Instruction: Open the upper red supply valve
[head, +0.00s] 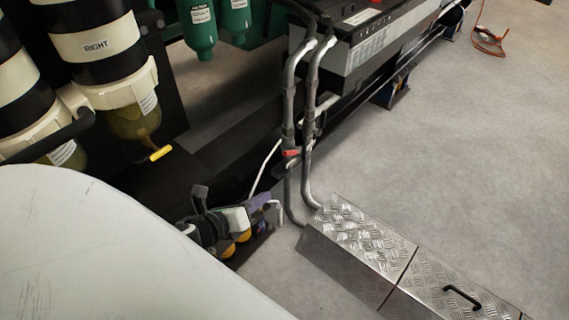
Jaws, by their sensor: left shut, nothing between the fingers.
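A small red valve handle (291,153) sits on the left of two grey vertical pipes (306,125), near the middle of the head view. It is the only red handle I can make out on these pipes. My left gripper (272,212) is below and slightly left of the red handle, near the foot of the pipes. It is apart from the handle, and its fingers are shut with nothing between them. My right gripper is not in view.
A tread-plate metal cover (365,238) lies on the floor right of the pipe feet. Filter canisters, one labelled RIGHT (95,45), hang at upper left with a yellow drain handle (160,153). A thin white cable (263,168) runs behind the gripper.

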